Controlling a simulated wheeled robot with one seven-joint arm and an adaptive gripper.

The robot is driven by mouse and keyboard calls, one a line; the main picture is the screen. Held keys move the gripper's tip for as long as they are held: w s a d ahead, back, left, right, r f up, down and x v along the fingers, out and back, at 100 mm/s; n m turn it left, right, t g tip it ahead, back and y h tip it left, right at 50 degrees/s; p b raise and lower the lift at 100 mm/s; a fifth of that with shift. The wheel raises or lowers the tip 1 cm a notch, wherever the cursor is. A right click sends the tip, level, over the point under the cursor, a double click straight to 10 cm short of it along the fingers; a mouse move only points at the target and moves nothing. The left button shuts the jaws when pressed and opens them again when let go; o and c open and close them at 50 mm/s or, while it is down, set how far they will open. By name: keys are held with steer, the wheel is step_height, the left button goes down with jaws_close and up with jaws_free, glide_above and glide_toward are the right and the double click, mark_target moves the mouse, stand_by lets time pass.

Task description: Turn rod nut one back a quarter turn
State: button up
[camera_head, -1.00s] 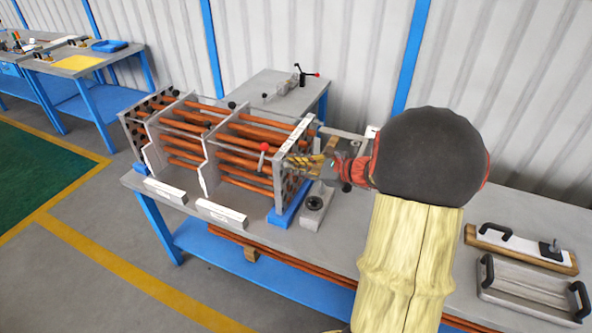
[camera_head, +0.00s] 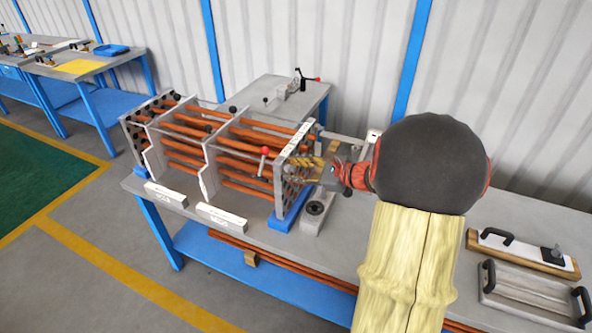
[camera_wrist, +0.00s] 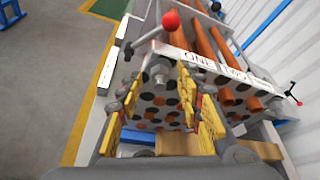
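The flanged shell's end plate (camera_head: 293,203) stands upright on the bench, with copper tubes (camera_head: 245,160) behind it. In the wrist view the perforated end plate (camera_wrist: 147,98) has a white edge strip labelled ONE and TWO (camera_wrist: 215,65). A small grey nut (camera_wrist: 158,73) shows on the plate below the ONE label. My gripper (camera_head: 300,170) is at the plate's face. In the wrist view its yellow fingers (camera_wrist: 160,95) are apart, one on each side of the nut. I cannot tell whether they touch it.
A red-ball lever (camera_head: 264,152) sticks up by the plate and shows close in the wrist view (camera_wrist: 170,21). A grey block with a round socket (camera_head: 316,208) stands by the plate's foot. Handled plates (camera_head: 530,290) lie at the right of the bench.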

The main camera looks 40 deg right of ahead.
steer(key=v, duration=1.2)
stand_by(0.3)
steer(key=a+n+g+y, duration=0.3)
steer(key=a+n+g, duration=0.5)
steer(key=a, duration=1.3)
steer(key=s+a+r+n+h, duration=0.1)
steer(key=s+a+n+h, duration=0.2)
steer(key=a+n, duration=0.3)
steer(key=s+a+r+n+h, duration=0.1)
steer(key=s+a+n+h, duration=0.2)
steer(key=n, duration=1.1)
steer(key=s+a, duration=0.3)
steer(key=shift+s+a+r, duration=0.2)
steer(key=shift+a+r, duration=0.05)
steer(key=shift+a, duration=0.05)
steer(key=shift+c, duration=0.4)
